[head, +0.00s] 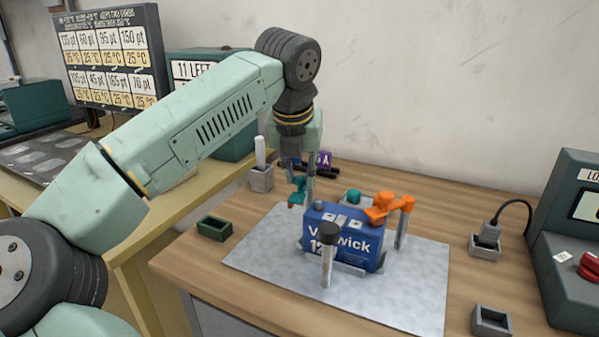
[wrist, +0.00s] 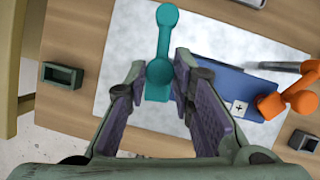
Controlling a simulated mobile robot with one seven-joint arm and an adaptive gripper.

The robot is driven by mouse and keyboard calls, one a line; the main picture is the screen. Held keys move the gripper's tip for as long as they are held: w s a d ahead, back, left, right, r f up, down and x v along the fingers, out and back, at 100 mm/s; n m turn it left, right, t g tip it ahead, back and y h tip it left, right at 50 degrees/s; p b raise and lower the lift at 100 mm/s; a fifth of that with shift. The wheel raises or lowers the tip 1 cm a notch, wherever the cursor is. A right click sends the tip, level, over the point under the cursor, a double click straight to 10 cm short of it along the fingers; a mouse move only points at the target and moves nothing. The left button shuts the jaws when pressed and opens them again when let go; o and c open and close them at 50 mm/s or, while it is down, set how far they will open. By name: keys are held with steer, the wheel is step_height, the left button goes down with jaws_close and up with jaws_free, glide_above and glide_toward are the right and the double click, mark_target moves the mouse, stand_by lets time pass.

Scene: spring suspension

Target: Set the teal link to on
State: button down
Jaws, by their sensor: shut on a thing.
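The teal link (wrist: 163,40) runs up the wrist view from between my fingers, with a round knob at each end. My gripper (wrist: 158,75) is shut on its near end. In the head view the teal link (head: 297,191) shows at the left of the blue box, below my gripper (head: 303,178); the arm hides part of it. The blue box (head: 318,222), with white lettering, stands on the pale plate (head: 265,265). An orange link (head: 391,206) is at the box's right side, by a grey post. I cannot tell the teal link's setting.
A black-capped cylinder (head: 328,262) stands in front of the box. A small green tray (head: 214,228) lies left of the plate. Grey holders (head: 490,321) and a dark green device (head: 572,255) are at the right. The plate's front left is clear.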

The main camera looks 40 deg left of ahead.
mark_target(298, 184)
steer(key=c, duration=1.4)
jaws_free()
steer(key=shift+r, duration=0.15)
steer(key=s+r, duration=0.1)
steer(key=s+d+r, duration=0.1)
steer(key=shift+s+r, duration=0.2)
steer(key=shift+s, duration=0.1)
steer(key=s+d, duration=0.4)
steer(key=s, duration=0.5)
steer(key=shift+s+d, duration=0.2)
steer(key=shift+s, duration=0.05)
